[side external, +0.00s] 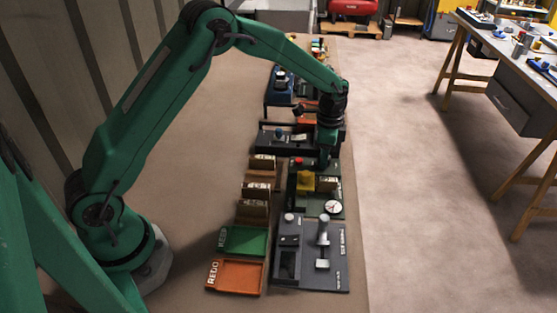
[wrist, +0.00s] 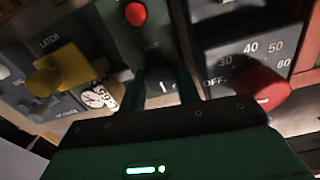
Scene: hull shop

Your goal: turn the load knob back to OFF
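A dark round knob (wrist: 160,80) with a white pointer line sits on the green panel in the wrist view, below a red button (wrist: 135,14). The small print above it is too blurred to read surely. My gripper (wrist: 163,78) has its two green fingers apart, one on each side of this dark knob; contact is not visible. A larger red knob (wrist: 262,90) stands to the right, beside a scale (wrist: 250,62) marked OFF, 30, 40, 50 and 60. Which knob is the load knob is not plainly readable. In the side view, my gripper (side external: 325,162) is low over the panels and hides the dark knob.
A yellow latch handle (wrist: 55,72) and a white dial (wrist: 97,96) lie left of the fingers. In the side view, a grey panel (side external: 335,278) with levers, a green tray (side external: 244,240) and an orange tray (side external: 235,276) are nearer. The bench between them and my base is clear.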

